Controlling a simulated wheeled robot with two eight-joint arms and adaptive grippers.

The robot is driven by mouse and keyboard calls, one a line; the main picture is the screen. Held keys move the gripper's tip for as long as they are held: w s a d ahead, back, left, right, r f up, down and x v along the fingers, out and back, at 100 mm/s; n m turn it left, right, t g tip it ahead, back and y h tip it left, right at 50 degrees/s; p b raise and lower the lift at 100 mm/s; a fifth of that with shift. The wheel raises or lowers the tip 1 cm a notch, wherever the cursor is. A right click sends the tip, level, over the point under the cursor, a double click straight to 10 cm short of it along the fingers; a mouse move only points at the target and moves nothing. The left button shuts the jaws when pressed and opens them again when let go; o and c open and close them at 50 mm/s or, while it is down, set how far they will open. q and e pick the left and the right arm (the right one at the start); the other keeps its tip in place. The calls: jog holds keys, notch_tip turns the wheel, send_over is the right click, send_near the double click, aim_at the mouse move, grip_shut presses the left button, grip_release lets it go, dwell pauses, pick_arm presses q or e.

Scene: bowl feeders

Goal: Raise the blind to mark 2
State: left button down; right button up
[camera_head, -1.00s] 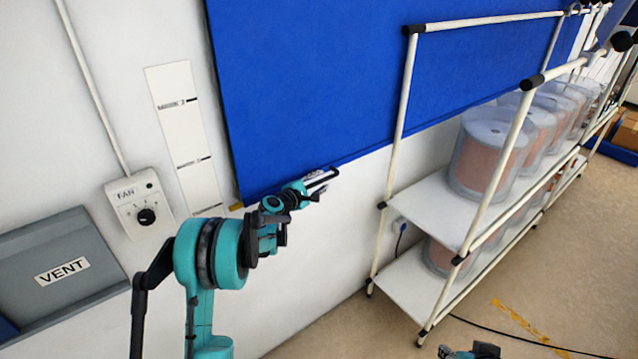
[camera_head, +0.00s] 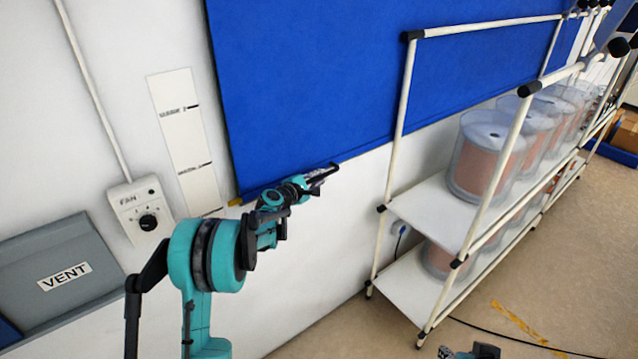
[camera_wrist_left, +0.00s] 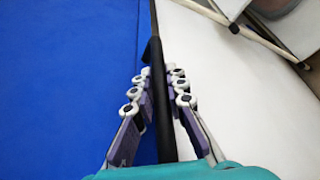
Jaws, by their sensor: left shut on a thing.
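The blue blind (camera_head: 320,90) hangs on the wall at the upper middle; it fills the left of the left wrist view (camera_wrist_left: 70,80). A dark bar (camera_wrist_left: 160,95) runs along its lower edge. My left gripper (camera_head: 322,174) is at this lower edge. In the left wrist view its fingers (camera_wrist_left: 158,95) lie on both sides of the bar, shut on it. A white mark strip (camera_head: 180,135) with several black lines is left of the blind; its small print is hard to read. The yellow tip (camera_head: 235,202) at the blind's lower left corner is about level with the lowest line.
A fan dial box (camera_head: 142,212) and a grey vent panel (camera_head: 60,275) are on the wall at left. A white-framed rack (camera_head: 440,215) with clear drums (camera_head: 485,155) stands close on the right. A teal and dark part of mine shows at the bottom edge. Floor is open at right.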

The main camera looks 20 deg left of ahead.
pick_arm(q)
notch_tip(320, 180, up, 30)
jog(key=p, duration=1.2)
jog(key=shift+p, duration=0.3)
jog(key=c, duration=1.5)
grip_release()
jog(key=shift+c, duration=0.2)
jog(key=v, duration=1.2)
